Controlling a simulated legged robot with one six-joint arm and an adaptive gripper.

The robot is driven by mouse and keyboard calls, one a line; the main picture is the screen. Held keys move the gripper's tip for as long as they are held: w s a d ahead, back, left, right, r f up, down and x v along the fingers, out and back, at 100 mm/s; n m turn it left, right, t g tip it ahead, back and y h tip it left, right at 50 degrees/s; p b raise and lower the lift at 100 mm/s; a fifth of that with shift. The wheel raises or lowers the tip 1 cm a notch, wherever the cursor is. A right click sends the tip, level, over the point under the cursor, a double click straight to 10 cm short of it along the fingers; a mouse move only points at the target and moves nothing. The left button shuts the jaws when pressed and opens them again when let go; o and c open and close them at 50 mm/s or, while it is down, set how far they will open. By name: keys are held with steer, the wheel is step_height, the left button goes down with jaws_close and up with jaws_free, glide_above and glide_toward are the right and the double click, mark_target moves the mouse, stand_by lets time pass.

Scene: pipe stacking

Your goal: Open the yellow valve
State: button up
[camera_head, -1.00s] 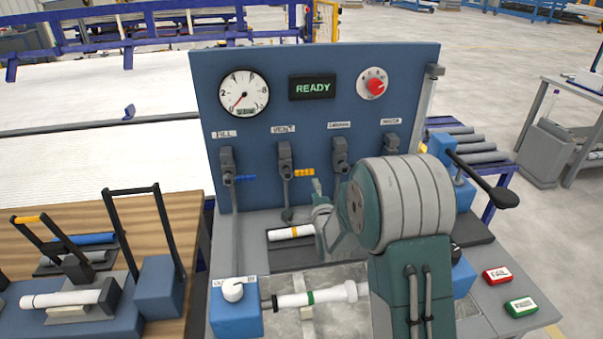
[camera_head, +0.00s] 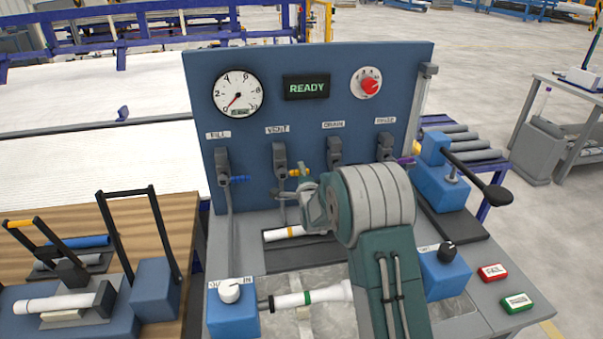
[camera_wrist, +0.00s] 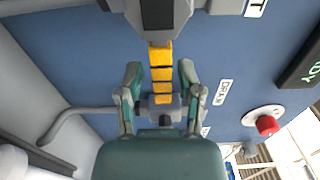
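The yellow valve handle (camera_head: 299,173) sticks out from the grey valve body (camera_head: 279,157) below the VENT label on the blue panel. In the wrist view the handle (camera_wrist: 161,66) runs from the valve body at the top down between my two fingers. My gripper (camera_wrist: 160,75) is open, with one finger on each side of the handle and a visible gap to it on both sides. In the head view my gripper (camera_head: 309,188) is at the handle, and my wrist hides part of the panel behind it.
The blue panel (camera_head: 260,120) carries other valves on both sides, including a blue-handled one (camera_head: 238,179) and a purple-handled one (camera_head: 404,161). A gauge (camera_head: 237,93), READY display (camera_head: 306,87) and red knob (camera_head: 369,86) sit above. White pipes (camera_head: 292,300) lie below.

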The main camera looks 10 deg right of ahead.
mark_target(295, 171)
steer(key=shift+a, duration=0.3)
jaws_close()
steer(key=shift+d+r+n, duration=0.1)
steer(key=shift+d+n, duration=0.05)
steer(key=shift+n, duration=0.15)
steer(key=n, duration=0.1)
steer(key=r+n, duration=0.1)
steer(key=n, duration=0.1)
steer(key=r+n, duration=0.1)
steer(key=shift+a+n, duration=0.3)
steer(key=n, duration=0.1)
steer(key=a+r+n, duration=0.1)
steer(key=n, duration=0.1)
steer(key=shift+r+n, duration=0.2)
steer(key=shift+n, duration=0.1)
steer(key=n, duration=0.1)
steer(key=a+n, duration=0.1)
steer(key=shift+r+n, duration=0.3)
steer(key=shift+r, duration=0.1)
steer(key=n, duration=0.1)
steer(key=a+n, duration=0.1)
steer(key=n, duration=0.1)
steer(key=shift+a+r+n, duration=0.25)
steer(key=shift+r+n, duration=0.05)
steer(key=shift+r, duration=0.05)
steer(key=shift+a+n, duration=0.35)
steer(key=shift+n, duration=0.4)
steer(key=shift+a+n, duration=0.35)
steer(key=shift+n, duration=0.4)
